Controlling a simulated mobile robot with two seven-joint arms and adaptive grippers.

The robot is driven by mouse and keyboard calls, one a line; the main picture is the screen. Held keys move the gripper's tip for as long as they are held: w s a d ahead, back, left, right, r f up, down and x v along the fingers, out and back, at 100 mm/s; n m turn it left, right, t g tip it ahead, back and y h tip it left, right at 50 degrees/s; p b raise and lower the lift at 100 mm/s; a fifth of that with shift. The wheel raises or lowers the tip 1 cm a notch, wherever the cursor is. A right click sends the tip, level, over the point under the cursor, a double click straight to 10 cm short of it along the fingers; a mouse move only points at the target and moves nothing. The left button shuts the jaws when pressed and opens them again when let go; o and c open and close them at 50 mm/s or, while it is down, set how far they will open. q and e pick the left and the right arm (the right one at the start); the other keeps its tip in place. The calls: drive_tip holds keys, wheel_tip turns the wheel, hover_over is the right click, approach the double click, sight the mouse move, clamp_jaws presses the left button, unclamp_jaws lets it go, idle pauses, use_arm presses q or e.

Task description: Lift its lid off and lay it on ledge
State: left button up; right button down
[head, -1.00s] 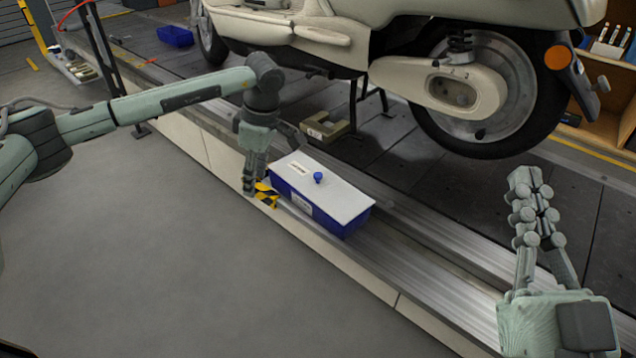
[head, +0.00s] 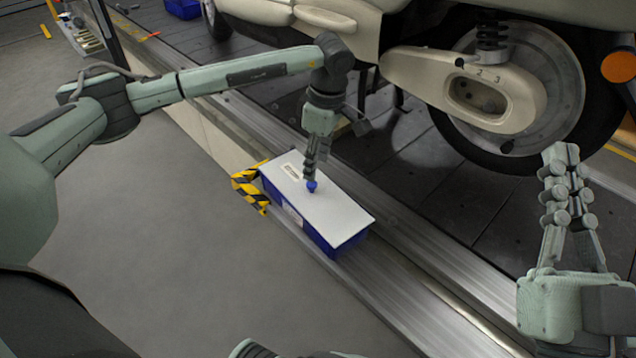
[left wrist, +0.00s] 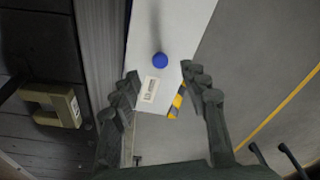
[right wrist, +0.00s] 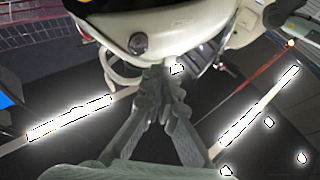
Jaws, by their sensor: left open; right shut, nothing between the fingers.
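A blue box (head: 322,240) with a flat white lid (head: 335,208) sits on the metal ledge (head: 395,275) beside the conveyor. The lid has a round blue knob (head: 311,187) and a small label. In the left wrist view the knob (left wrist: 160,60) lies ahead of and between the spread fingers of my left gripper (left wrist: 162,85), which is open and empty. In the head view my left gripper (head: 310,168) hangs over the lid close to the knob; touching cannot be told. My right gripper (head: 561,155) is shut and empty, off to the right, away from the box.
A cream scooter (head: 470,90) with its rear wheel stands over the dark slats (head: 430,180) behind the box. Yellow-black striped tape (head: 250,187) lies at the box's left end. A beige block (left wrist: 52,103) lies on the slats. Grey floor in front is clear.

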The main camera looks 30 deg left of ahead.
sight(312, 188)
use_arm(q)
drive_tip(key=f, duration=0.4)
drive_tip(key=a+f+b, duration=0.1)
drive_tip(key=f, duration=0.1)
drive_tip(key=shift+a+f, duration=0.1)
drive_tip(key=shift+f, duration=0.25)
use_arm(e)
drive_tip(key=shift+s+d+r+t, duration=0.2)
drive_tip(key=shift+s+r+t, duration=0.1)
drive_tip(key=shift+r+t, duration=0.15)
drive_tip(key=shift+s+d+r+t, duration=0.15)
drive_tip(key=shift+s+r+t, duration=0.2)
drive_tip(key=shift+r, duration=0.15)
use_arm(q)
clamp_jaws()
use_arm(e)
drive_tip(key=shift+w, duration=0.1)
